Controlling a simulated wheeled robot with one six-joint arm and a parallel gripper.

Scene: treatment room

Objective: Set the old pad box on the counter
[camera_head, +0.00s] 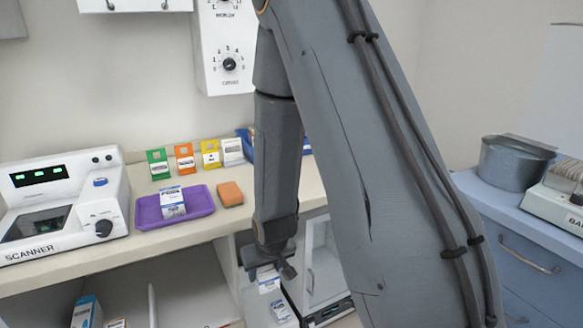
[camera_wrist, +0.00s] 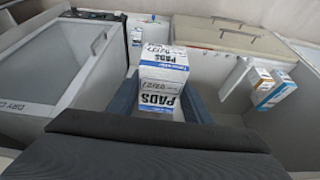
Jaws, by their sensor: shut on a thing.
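My gripper (camera_head: 272,262) hangs in front of the counter (camera_head: 60,265), below the level of its top. It is shut on a white and blue pad box (camera_head: 267,279). In the wrist view the blue fingers stand on both sides of this pad box (camera_wrist: 158,101), marked PADS. A second PADS box (camera_wrist: 163,66) shows just beyond it; it also appears lower down in the head view (camera_head: 281,311). Dates are printed on both boxes but are too small to read surely. Whether the two boxes touch is unclear.
On the counter stand a scanner (camera_head: 62,205), a purple tray (camera_head: 200,202) holding a white and blue box (camera_head: 172,203), an orange block (camera_head: 230,194) and several coloured cards. A blue cabinet with a metal pot (camera_head: 515,163) is at right. Open shelves lie under the counter.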

